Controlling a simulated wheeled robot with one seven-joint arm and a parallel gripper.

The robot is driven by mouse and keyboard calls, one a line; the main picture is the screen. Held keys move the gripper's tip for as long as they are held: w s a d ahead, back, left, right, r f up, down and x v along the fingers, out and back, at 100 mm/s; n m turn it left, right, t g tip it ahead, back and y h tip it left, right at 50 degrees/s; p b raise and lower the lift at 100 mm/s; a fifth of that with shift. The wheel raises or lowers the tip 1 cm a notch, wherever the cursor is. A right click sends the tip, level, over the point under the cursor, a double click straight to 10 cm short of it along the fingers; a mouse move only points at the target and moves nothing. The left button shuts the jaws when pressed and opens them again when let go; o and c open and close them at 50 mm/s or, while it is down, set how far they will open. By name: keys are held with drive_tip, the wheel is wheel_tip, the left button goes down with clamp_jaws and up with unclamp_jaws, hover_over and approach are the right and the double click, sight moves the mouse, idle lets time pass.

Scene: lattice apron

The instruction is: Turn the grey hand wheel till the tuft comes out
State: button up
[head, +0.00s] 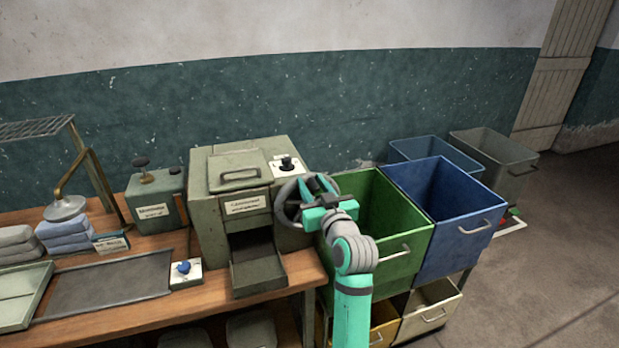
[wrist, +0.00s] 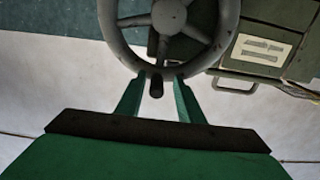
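The grey hand wheel (head: 281,206) is on the right side of a grey-green machine (head: 217,205), partly hidden by my gripper (head: 318,190). In the wrist view the spoked wheel (wrist: 169,17) fills the top middle. A short dark handle (wrist: 156,86) sticks out from its rim. My gripper (wrist: 160,82) is open, with its fingers on either side of the handle and gaps visible on both sides. No tuft is in view. The machine's dark front opening leads to a low chute tray (head: 260,276), which looks empty.
A green bin (head: 405,255) and a blue bin (head: 455,235) stand close right of the wheel. A small white box with a blue knob (head: 184,268) and a dark mat (head: 110,282) lie left on the wooden bench (head: 215,308). Floor is free at far right.

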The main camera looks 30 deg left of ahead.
sight(337, 191)
drive_tip(key=shift+f, duration=0.1)
clamp_jaws()
drive_tip(key=shift+w+d+f, duration=0.2)
drive_tip(key=shift+w+d, duration=0.4)
drive_tip(key=shift+w, duration=0.15)
drive_tip(key=shift+w+d+f, duration=0.2)
drive_tip(key=shift+w+d, duration=0.4)
drive_tip(key=shift+w, duration=0.1)
drive_tip(key=shift+w+d, duration=0.1)
drive_tip(key=shift+w+d+f, duration=0.95)
drive_tip(key=shift+w+f, duration=0.1)
drive_tip(key=shift+w, duration=0.05)
drive_tip(key=shift+w+d+f, duration=0.2)
drive_tip(key=shift+w+f, duration=0.05)
drive_tip(key=shift+f, duration=0.3)
drive_tip(key=shift+w+d+f, duration=0.2)
drive_tip(key=shift+f, duration=0.35)
drive_tip(key=shift+w+d+f, duration=0.2)
drive_tip(key=shift+w+f, duration=0.05)
drive_tip(key=shift+f, duration=0.3)
drive_tip(key=shift+f, duration=0.1)
